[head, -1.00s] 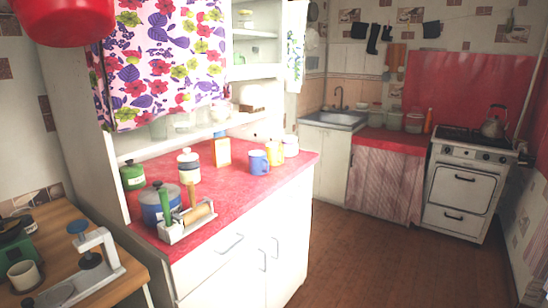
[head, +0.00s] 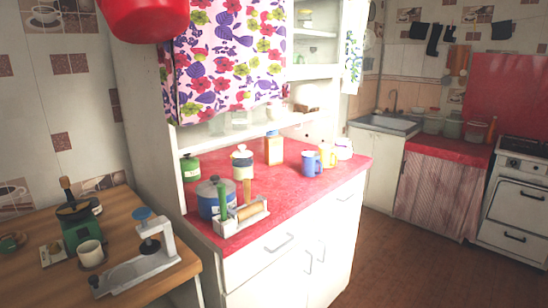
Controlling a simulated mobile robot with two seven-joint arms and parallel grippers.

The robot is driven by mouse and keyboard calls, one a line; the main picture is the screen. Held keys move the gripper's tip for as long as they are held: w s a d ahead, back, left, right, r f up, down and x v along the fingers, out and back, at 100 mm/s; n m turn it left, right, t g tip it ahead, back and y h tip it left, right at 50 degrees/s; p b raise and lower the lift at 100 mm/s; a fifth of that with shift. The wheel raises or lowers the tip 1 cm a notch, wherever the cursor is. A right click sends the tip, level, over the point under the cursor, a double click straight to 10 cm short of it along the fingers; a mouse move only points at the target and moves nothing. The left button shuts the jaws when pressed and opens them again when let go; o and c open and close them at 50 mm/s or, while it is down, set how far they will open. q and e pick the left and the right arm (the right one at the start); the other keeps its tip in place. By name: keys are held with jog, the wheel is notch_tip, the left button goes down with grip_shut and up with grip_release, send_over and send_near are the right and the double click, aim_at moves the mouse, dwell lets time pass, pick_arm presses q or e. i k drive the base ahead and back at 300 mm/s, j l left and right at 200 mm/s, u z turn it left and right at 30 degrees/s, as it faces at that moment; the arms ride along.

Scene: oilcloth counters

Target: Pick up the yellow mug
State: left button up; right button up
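The yellow mug (head: 328,156) stands upright on the red oilcloth counter (head: 285,190) of the white cabinet, near its right end. A blue mug (head: 310,165) stands just left of it and slightly nearer. A whitish lidded pot (head: 344,149) is just to its right and behind. Neither of my grippers is in the head view.
A blue pot (head: 209,204), a rack with a rolling pin (head: 245,212), a cream canister (head: 242,166) and a green canister (head: 190,169) occupy the counter's left part. A wooden table (head: 150,273) stands front left. Brown floor (head: 415,260) is open at right.

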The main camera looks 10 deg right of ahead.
aim_at(328, 158)
jog(key=i+l+u, duration=0.15)
jog(key=l+u, duration=0.5)
jog(key=u, duration=0.15)
jog(key=i+l+u, duration=0.1)
jog(key=l+u, duration=0.35)
jog(key=l, duration=0.4)
jog(key=l+u, duration=0.1)
jog(key=l, duration=0.75)
jog(key=k+l+u, duration=0.15)
jog(key=l, duration=0.65)
